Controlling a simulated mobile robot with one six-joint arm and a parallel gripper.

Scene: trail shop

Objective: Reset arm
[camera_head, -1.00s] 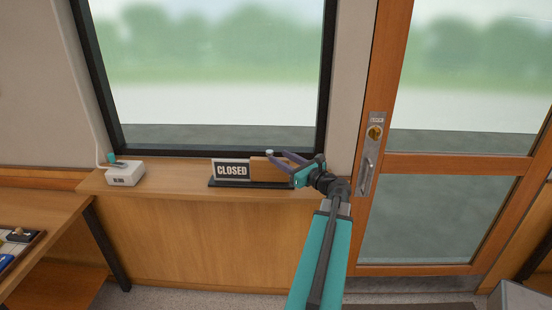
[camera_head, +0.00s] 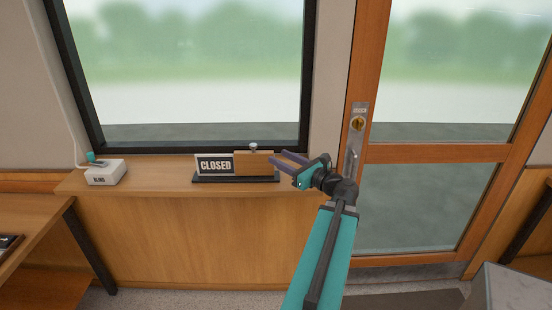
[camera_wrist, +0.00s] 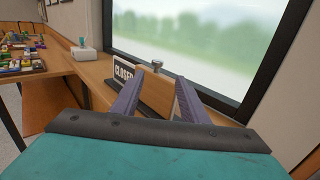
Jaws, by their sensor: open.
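My gripper (camera_head: 290,160) is open, with nothing between its two purple-grey fingers. It is at the right end of the CLOSED sign (camera_head: 215,165), near the small round knob (camera_head: 253,147) on the sign's wooden slider (camera_head: 253,164). In the wrist view my gripper (camera_wrist: 153,92) points at the sign, with the wooden slider (camera_wrist: 186,101) and the knob (camera_wrist: 157,66) showing between and beyond the fingers. The sign reads CLOSED at its left, and the slider covers its right part. My arm reaches in from the lower right.
The sign stands on a wooden window ledge (camera_head: 140,185). A white box labelled BLINDS (camera_head: 105,173) with a teal-tipped lever is at the ledge's left end. A wooden door (camera_head: 356,60) with a lock and handle is on the right. A table (camera_head: 30,225) is at left.

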